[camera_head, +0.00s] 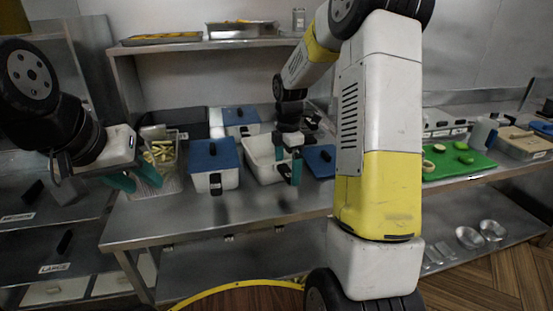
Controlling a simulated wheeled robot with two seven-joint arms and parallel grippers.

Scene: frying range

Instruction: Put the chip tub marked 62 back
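Several white tubs stand on the steel counter. One with a blue lid (213,154) is left of centre, another with a blue lid (240,116) is behind it. An uncovered white tub (262,166) is at the centre, with a blue lid (320,162) just right of it. No number 62 is legible, so I cannot tell which tub carries it. My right gripper (291,160) is at the right side of the uncovered tub; its grip is unclear. My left gripper (143,184), its teal fingers apart, is by the fry basket and appears empty.
A wire basket of fries (162,154) stands at the counter's left end. A shelf (215,44) with trays runs above. A green board (458,162) with cut vegetables is to the right. My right arm hides the counter's middle right. The front counter strip is mostly clear.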

